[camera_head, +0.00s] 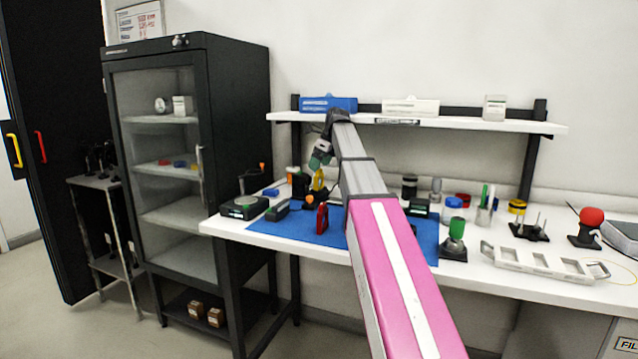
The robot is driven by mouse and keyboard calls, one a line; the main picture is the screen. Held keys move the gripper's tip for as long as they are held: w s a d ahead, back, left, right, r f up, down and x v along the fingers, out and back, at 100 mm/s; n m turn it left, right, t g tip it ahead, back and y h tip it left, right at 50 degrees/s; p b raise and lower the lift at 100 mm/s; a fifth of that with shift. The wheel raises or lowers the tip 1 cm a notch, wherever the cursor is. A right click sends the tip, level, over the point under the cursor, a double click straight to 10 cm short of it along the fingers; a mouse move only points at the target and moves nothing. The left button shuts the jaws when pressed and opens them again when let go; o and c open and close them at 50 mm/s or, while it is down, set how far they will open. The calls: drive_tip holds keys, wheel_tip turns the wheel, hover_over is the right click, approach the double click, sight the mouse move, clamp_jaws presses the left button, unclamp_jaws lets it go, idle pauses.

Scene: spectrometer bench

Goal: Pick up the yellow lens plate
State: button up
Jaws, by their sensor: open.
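A small yellow plate-like piece (318,181), which looks like the yellow lens plate, stands among dark parts on the blue mat (282,228) of the bench. My gripper (317,164) is at the end of my arm, just above the yellow piece. It is open and its tips point down. The picture is too small to tell whether the tips touch the yellow piece. My arm crosses the middle of the view and hides part of the mat and bench behind it.
A red upright piece (322,218) and a dark block (277,211) stand nearby on the mat. A green-topped holder (455,236) is right of my arm. A white slotted rack (541,262) lies further right. A shelf (463,123) overhangs the back. A dark glass-front cabinet (238,130) stands left.

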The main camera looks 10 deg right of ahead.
sight(317, 174)
drive_tip(key=x, duration=0.5)
drive_tip(key=shift+d+f, duration=0.15)
drive_tip(key=shift+d, duration=0.1)
drive_tip(key=c, duration=1.1)
